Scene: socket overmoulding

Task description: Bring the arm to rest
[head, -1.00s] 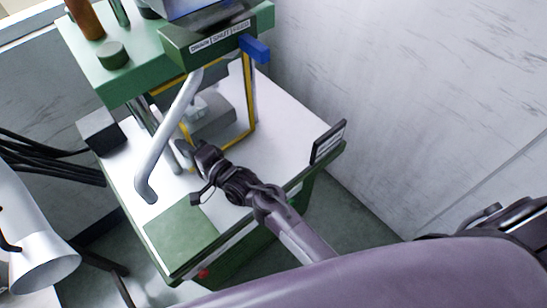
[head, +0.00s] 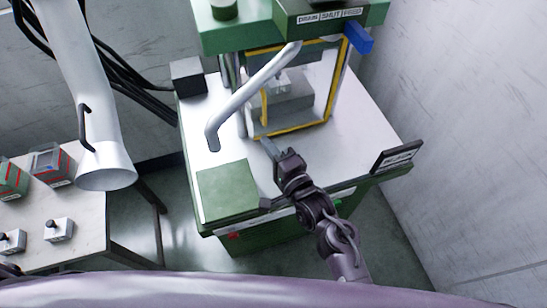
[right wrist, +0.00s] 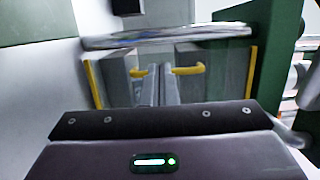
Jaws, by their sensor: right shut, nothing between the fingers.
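My right gripper (head: 268,148) is shut and empty. It is above the white tabletop (head: 330,165) of the press, just in front of the yellow-edged guard frame (head: 300,127). Whether the fingertips touch the frame cannot be told. My left gripper is not in view.
A silver lever (head: 250,92) hangs left of the frame, and crosses the wrist view (right wrist: 165,36).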

